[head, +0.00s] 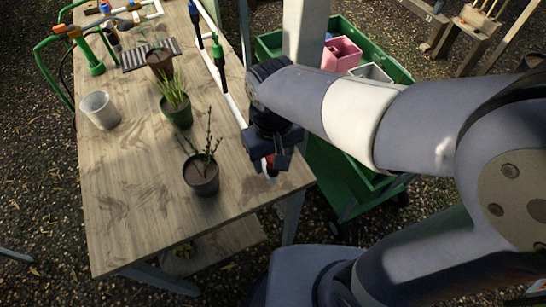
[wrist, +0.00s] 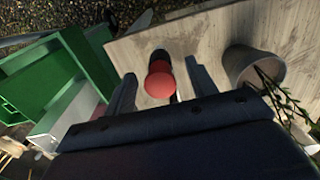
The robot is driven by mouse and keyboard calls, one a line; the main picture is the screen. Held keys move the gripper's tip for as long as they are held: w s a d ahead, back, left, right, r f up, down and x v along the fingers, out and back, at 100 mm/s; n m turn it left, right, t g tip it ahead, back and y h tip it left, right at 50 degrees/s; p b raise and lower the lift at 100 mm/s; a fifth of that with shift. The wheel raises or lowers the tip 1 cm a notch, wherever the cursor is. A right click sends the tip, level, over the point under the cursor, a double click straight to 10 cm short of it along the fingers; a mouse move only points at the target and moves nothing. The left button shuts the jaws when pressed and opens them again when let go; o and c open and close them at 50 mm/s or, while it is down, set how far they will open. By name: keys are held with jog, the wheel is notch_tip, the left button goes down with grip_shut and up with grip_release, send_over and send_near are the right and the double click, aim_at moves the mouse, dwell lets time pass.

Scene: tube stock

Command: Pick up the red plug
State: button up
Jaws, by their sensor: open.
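The red plug (wrist: 159,82) has a rounded red end and a dark part behind it. In the wrist view it appears between the two open fingers of my gripper (wrist: 159,68), with gaps on both sides. In the head view my gripper (head: 268,160) is low over the near right corner of the wooden table (head: 130,220). A bit of the red plug (head: 271,164) shows there, mostly hidden by my gripper. I cannot tell how deep between the fingers it lies.
A dark pot with a thin plant (head: 202,177) stands left of my gripper. A green pot with a spiky plant (head: 177,112) and a white cup (head: 100,110) stand farther left. A green cart (head: 345,180) with bins is beyond the table's right edge. The table's front left is clear.

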jog(key=c, duration=1)
jog(key=shift+r, duration=0.15)
jog(key=shift+c, duration=0.2)
notch_tip(320, 180, up, 10)
jog(key=shift+f, duration=0.1)
jog(key=shift+r+p, duration=2.3)
jog(key=shift+r, duration=0.2)
